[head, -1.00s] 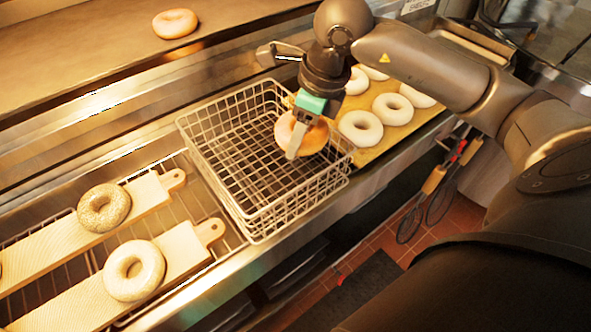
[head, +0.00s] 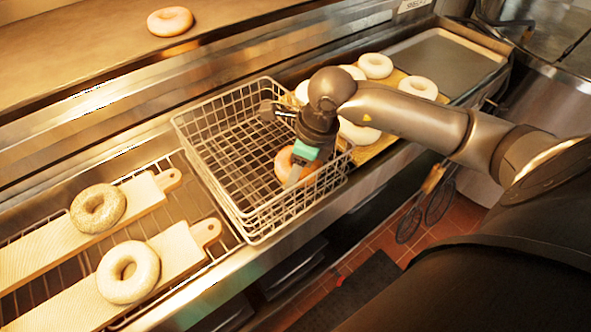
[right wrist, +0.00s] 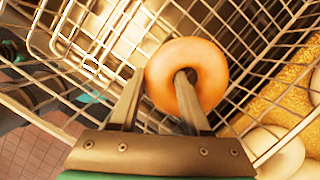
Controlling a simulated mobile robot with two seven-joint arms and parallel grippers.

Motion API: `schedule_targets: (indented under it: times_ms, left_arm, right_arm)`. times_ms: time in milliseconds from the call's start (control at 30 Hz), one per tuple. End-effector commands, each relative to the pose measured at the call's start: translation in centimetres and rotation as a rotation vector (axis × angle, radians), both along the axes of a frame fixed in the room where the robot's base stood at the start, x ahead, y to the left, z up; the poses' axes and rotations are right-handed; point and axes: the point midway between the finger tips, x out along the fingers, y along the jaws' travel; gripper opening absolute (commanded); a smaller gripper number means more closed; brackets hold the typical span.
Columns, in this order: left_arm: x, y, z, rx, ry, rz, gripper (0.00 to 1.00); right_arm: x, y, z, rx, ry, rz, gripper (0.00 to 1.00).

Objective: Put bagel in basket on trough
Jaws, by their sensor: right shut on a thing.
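An orange-brown bagel (head: 284,163) is inside the wire basket (head: 262,226), near its right end. The bagel also shows in the right wrist view (right wrist: 203,62). My right gripper (head: 293,178) reaches down into the basket and is shut on the bagel's ring, with one finger through the hole. In the right wrist view my gripper (right wrist: 157,98) has wire mesh around and beyond the bagel. I cannot tell whether the bagel touches the basket floor. The basket rests on the metal trough (head: 150,172). My left gripper is out of view.
Several pale bagels (head: 375,66) lie on a board right of the basket, partly behind my arm. Two wooden paddles with bagels (head: 98,208) (head: 128,272) lie left of it. Another bagel (head: 170,21) sits on the back surface. Whisks (head: 440,203) hang at the front right.

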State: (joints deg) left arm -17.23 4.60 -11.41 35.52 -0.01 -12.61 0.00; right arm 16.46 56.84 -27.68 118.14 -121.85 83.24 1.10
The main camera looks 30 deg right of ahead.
Motion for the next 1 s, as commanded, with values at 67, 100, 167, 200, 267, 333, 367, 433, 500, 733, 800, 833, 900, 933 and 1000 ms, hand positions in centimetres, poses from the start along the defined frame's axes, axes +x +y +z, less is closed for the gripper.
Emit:
schedule_targets:
  times_ms: [67, 100, 167, 200, 267, 333, 367, 433, 500, 733, 800, 833, 900, 933, 1000]
  left_arm:
    - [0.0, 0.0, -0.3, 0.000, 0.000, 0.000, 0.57]
    - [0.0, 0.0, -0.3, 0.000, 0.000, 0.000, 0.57]
    - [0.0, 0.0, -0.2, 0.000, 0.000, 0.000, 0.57]
    - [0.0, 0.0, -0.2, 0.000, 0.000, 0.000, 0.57]
    - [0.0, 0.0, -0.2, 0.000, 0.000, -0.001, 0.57]
    - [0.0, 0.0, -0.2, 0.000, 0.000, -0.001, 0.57]
    - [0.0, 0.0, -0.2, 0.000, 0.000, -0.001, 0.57]
    - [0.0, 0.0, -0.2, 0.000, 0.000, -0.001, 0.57]
    - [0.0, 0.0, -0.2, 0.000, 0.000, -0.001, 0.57]
    - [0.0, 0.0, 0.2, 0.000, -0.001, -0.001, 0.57]
    - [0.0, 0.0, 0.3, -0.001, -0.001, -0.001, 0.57]
    - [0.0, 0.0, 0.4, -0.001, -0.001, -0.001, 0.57]
    - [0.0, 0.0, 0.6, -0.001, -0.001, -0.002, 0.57]
    - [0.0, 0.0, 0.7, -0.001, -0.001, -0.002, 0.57]
    - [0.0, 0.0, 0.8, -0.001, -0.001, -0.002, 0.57]
  right_arm:
    - [0.0, 0.0, -0.3, -0.001, -0.001, 0.000, 0.00]
    - [0.0, 0.0, -0.2, 0.000, 0.000, 0.000, 0.50]
    - [0.0, 0.0, -0.2, 0.000, 0.000, 0.000, 0.57]
    - [0.0, 0.0, -0.2, 0.000, 0.000, 0.000, 0.61]
    - [0.0, 0.0, -0.2, 0.000, 0.000, 0.000, 0.68]
    - [0.0, 0.0, -0.2, 0.000, 0.000, 0.000, 0.76]
    - [0.0, 0.0, -0.2, 0.000, 0.000, 0.000, 0.77]
    - [0.0, 0.0, -0.2, 0.000, 0.000, 0.000, 0.77]
    - [0.0, 0.0, -0.2, 0.000, 0.000, 0.000, 0.77]
    - [0.0, -0.1, 0.6, -0.001, -0.002, -0.001, 0.77]
    - [-0.2, -0.4, 1.7, -0.002, -0.003, -0.001, 0.77]
    - [-0.4, -0.4, 2.3, -0.002, -0.004, -0.001, 0.77]
    - [-0.7, -0.7, 3.8, -0.004, -0.004, 0.001, 0.77]
    - [-0.8, -0.8, 4.5, -0.004, -0.004, -0.001, 0.77]
    - [-1.1, -1.1, 6.0, -0.004, -0.004, -0.001, 0.77]
